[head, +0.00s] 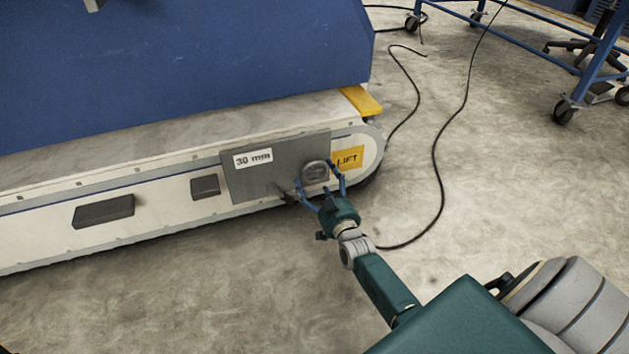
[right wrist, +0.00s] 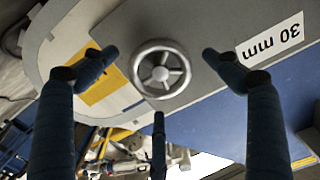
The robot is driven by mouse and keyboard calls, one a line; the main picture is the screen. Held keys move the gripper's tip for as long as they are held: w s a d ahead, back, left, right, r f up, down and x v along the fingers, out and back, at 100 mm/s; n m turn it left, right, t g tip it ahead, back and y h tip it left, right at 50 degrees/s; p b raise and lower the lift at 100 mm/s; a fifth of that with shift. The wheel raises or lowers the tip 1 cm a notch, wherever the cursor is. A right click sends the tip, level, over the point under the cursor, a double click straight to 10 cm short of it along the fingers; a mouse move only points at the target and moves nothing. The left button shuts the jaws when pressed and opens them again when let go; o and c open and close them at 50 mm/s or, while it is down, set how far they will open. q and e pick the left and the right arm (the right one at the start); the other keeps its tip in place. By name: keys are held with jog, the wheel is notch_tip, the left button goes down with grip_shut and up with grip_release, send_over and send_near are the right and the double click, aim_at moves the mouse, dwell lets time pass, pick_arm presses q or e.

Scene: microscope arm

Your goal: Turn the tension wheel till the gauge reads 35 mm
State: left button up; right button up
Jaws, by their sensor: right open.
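The tension wheel (head: 315,171) is a small grey spoked handwheel on a grey plate (head: 260,185) on the side of the white machine base. It also shows in the right wrist view (right wrist: 160,70). The gauge (head: 253,158) is a white label left of the wheel and reads 30 mm; it shows upside down in the right wrist view (right wrist: 270,40). My right gripper (head: 320,185) is open in front of the wheel. In the right wrist view its blue fingers (right wrist: 160,80) stand apart around the wheel, with visible gaps on both sides. My left gripper is not in view.
A yellow LIFT label (head: 348,158) sits right of the wheel. Dark blocks (head: 104,210) stick out from the base at left. Black cables (head: 437,165) lie on the concrete floor, and a blue wheeled cart (head: 570,85) stands at the upper right. The floor in front is clear.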

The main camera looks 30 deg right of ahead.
aim_at(315, 174)
jog(key=b+x, duration=0.1)
jog(key=x, duration=0.1)
jog(key=shift+w+f, duration=0.15)
jog(key=shift+w, duration=0.15)
jog(key=shift+w+d, duration=0.2)
jog(key=shift+w, duration=0.3)
jog(key=c, duration=1.1)
jog(key=shift+c, duration=0.2)
jog(key=shift+r, duration=0.2)
